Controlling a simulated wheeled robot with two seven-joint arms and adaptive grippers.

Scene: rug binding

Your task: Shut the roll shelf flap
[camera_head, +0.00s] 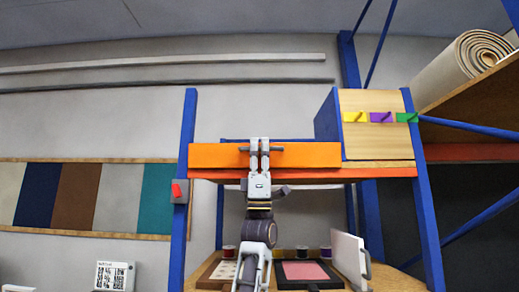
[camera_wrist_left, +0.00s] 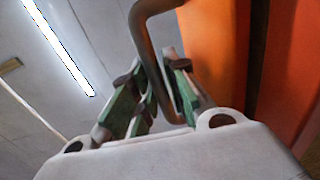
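The orange flap (camera_head: 215,155) spans the front of the upper shelf between a blue post and a wooden panel. I cannot tell how far its angle is from fully shut. A dark bar handle (camera_head: 276,150) sits on its front; it also shows in the left wrist view (camera_wrist_left: 142,30) as a bent bar. My left gripper (camera_head: 260,150) reaches up to this handle. In the left wrist view its green-padded fingers (camera_wrist_left: 160,80) lie on both sides of the bar and appear shut on it, beside the orange face (camera_wrist_left: 215,60). My right gripper is not in view.
A wooden panel (camera_head: 375,142) with coloured hooks stands right of the flap. A rolled rug (camera_head: 465,65) lies on the shelf at right. Below are a pink-topped tray (camera_head: 305,271), spools and a white upright panel (camera_head: 348,258). Blue posts (camera_head: 184,190) flank the unit.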

